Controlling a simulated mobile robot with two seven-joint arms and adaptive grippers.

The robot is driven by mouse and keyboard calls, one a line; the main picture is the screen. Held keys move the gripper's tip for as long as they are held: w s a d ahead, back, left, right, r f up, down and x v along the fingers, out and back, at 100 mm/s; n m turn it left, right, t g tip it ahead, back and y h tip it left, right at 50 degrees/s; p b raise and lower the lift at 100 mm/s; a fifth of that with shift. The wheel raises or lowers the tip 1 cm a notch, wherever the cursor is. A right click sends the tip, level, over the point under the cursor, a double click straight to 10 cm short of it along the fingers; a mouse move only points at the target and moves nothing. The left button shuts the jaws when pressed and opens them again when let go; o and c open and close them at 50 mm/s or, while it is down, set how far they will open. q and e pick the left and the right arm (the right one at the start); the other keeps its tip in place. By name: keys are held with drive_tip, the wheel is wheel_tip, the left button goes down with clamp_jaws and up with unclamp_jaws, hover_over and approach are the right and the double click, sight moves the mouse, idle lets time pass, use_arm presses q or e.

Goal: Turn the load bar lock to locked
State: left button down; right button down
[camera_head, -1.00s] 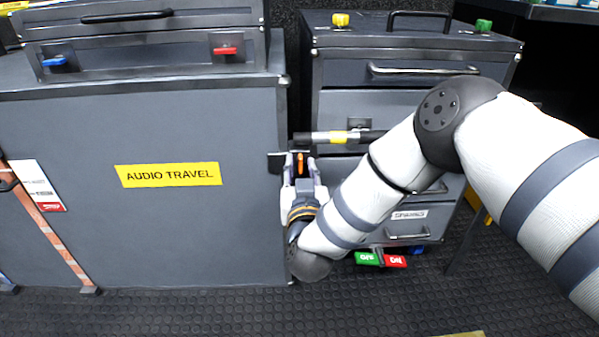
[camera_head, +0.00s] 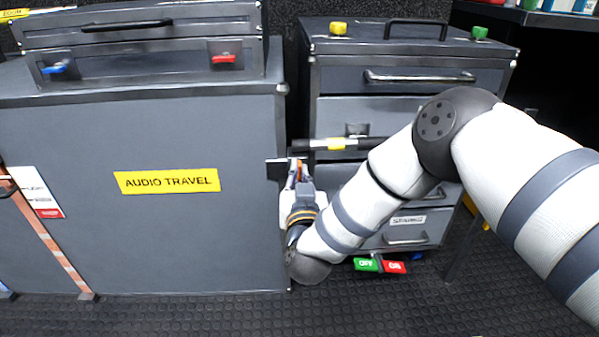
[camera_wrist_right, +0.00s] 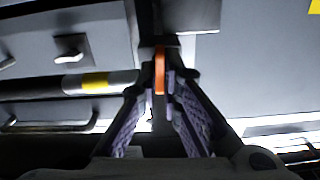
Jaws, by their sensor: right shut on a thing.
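The load bar (camera_head: 352,143) is dark with a yellow band and runs across the front of the drawer cabinet; it also shows in the right wrist view (camera_wrist_right: 95,82). Its lock has an orange lever (camera_wrist_right: 159,72), beside the bar's end at the edge of the big grey case. My right gripper (camera_head: 298,175) is at this lever, low in front of the case's right edge. In the right wrist view its fingers (camera_wrist_right: 160,92) are shut on the lever, one on each side. The head view mostly hides the lever behind the fingers. My left gripper is not in view.
The grey case (camera_head: 130,235) labelled AUDIO TRAVEL stands close on the left. The drawer cabinet (camera_head: 395,75) stands behind my right arm. Green OFF and red ON tags (camera_head: 380,265) lie low by the cabinet. The dark floor in front is mostly clear.

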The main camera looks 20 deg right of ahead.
drive_tip(key=shift+d+m+p, duration=0.15)
drive_tip(key=shift+m+p, duration=0.75)
drive_tip(key=shift+m, duration=3.35)
drive_tip(key=shift+d+m+p, duration=0.15)
drive_tip(key=shift+m+p, duration=0.7)
drive_tip(key=shift+m, duration=3.7)
drive_tip(key=c, duration=1.8)
unclamp_jaws()
drive_tip(key=shift+r, duration=0.1)
drive_tip(key=shift+o, duration=0.2)
drive_tip(key=shift+w, duration=0.1)
drive_tip(key=shift+f, duration=0.2)
drive_tip(key=v, duration=1.2)
